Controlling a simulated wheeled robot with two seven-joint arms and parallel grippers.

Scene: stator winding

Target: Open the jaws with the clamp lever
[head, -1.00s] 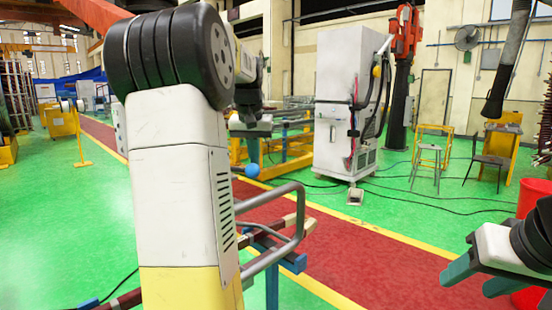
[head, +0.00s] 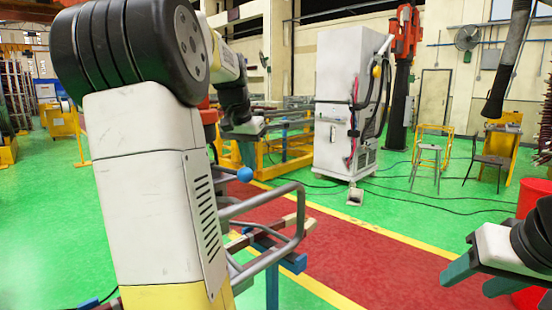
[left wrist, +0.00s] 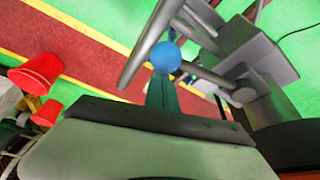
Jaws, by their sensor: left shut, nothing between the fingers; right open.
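The clamp lever's blue ball knob (head: 245,174) is just below my left gripper (head: 246,155) in the head view. In the left wrist view the knob (left wrist: 166,57) is right at the tip of my shut teal fingers (left wrist: 163,95). They look touching or nearly so, with nothing held between them. A grey rod runs by the knob; much of the lever is hidden behind my left arm in the head view. I cannot make out the clamp jaws clearly. My right gripper (head: 468,282) is open and empty at the lower right, far from the lever.
A grey tubular frame (head: 285,190) and blue-ended bars (head: 292,262) stand close to the knob. A white cabinet (head: 342,100) and chairs (head: 488,160) are further back. A red bin (head: 534,198) is at the right. Red floor in the middle is clear.

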